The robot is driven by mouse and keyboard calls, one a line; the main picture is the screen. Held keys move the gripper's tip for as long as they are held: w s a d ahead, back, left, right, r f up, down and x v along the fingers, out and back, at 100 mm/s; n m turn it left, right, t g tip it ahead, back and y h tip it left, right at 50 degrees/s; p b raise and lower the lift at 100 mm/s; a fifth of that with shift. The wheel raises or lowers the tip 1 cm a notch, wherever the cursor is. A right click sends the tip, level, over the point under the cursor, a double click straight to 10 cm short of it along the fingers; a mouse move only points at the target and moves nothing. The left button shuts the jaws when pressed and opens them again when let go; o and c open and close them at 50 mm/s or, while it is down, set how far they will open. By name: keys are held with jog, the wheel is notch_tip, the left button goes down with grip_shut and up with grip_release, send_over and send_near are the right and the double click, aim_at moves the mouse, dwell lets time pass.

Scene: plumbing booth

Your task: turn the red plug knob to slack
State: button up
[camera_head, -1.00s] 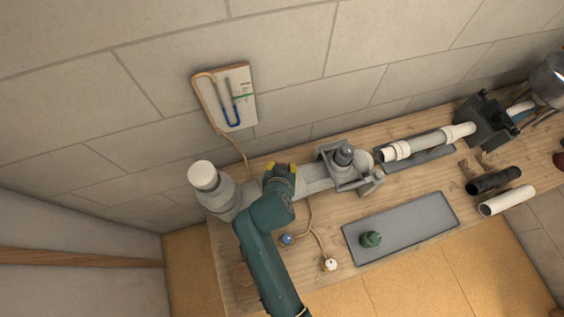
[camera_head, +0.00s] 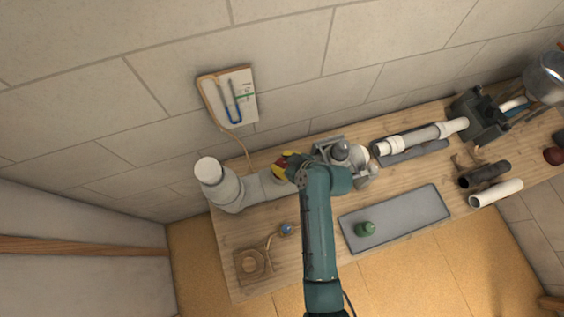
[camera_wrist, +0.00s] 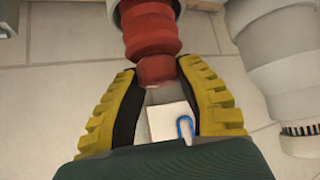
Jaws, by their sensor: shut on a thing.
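The red plug knob (camera_wrist: 150,36) is at the top centre of the wrist view, with its narrower lower end between my yellow fingertips. My gripper (camera_wrist: 158,72) is shut on that end, one black-padded finger on each side. In the head view the red plug knob (camera_head: 279,161) shows as a small red patch beside my yellow gripper (camera_head: 290,160), at the grey pipe run. The arm hides much of the knob's surroundings. The knob's turn angle cannot be told.
A grey pipe with a white cap (camera_head: 208,171) stands at the bench's left end. A grey clamp (camera_head: 342,155) is close right of my gripper. A grey mat (camera_head: 398,221) bears a green object (camera_head: 366,229).

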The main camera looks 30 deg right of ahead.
jog(key=shift+s+f+n+g+y+b, duration=0.1)
jog(key=shift+f+n+g+y+b, duration=0.15)
jog(key=shift+n+y+b, duration=0.35)
jog(key=shift+s+f+n+g+y+b, duration=0.1)
jog(key=shift+n+g+y+b, duration=0.4)
jog(key=shift+n, duration=0.3)
jog(key=o, duration=1.2)
jog(key=shift+w+r, duration=0.1)
jog(key=shift+r, duration=0.1)
jog(key=shift+r, duration=0.1)
jog(key=shift+s+d+r, duration=0.2)
jog(key=shift+r, duration=0.1)
jog(key=v, duration=1.1)
jog(key=shift+s, duration=0.15)
